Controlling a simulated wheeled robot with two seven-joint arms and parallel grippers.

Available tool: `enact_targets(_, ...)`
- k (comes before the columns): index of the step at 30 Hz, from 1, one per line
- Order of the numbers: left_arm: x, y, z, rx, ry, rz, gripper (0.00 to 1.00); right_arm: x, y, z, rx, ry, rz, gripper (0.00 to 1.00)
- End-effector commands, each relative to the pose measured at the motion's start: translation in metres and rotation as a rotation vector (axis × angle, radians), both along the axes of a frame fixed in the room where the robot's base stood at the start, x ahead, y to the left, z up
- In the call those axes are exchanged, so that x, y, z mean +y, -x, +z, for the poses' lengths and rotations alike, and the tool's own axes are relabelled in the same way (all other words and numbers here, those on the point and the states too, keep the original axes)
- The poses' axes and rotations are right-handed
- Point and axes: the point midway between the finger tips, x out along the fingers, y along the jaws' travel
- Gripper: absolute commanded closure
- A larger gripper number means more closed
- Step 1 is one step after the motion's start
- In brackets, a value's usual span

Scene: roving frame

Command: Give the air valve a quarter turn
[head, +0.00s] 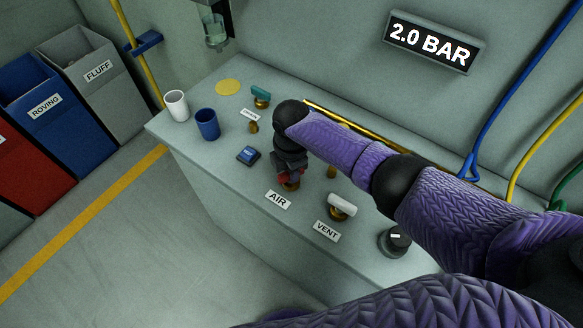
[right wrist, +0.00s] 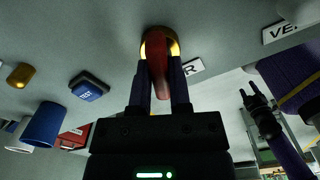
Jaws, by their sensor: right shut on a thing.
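The air valve has a red lever handle (right wrist: 158,70) on a round brass body (head: 291,186), behind the AIR label (head: 278,199) on the grey bench. My right gripper (head: 288,172) points down onto it. In the right wrist view its two dark fingers (right wrist: 160,98) stand on either side of the red handle, shut on it. In the head view the gripper hides most of the handle. The wall display (head: 431,44) reads 2.0 BAR. My left gripper (right wrist: 256,100) shows small at the right of the right wrist view, its fingers apart and empty.
A white-handled valve (head: 341,206) stands by the VENT label (head: 326,231), with a dark knob (head: 394,241) beyond. A teal-handled valve (head: 261,96), blue TEST box (head: 248,155), blue cup (head: 207,124) and white cup (head: 176,105) stand left. Bins (head: 58,118) line the wall.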

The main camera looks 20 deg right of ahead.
Motion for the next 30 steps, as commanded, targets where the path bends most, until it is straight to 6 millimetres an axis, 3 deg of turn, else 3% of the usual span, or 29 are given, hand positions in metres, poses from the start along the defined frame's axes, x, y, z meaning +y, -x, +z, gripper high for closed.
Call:
enact_targets(15,0.0051,0.0008,-0.0017,0.002,-0.008,-0.002,0.41,0.0008,0.0001,-0.0003,0.000,-0.003,0.368,1.00)
enact_targets(30,0.0001,0.0010,-0.0025,0.003,-0.001,0.000,0.41,0.0009,0.0003,-0.0002,0.001,-0.002,0.470,1.00)
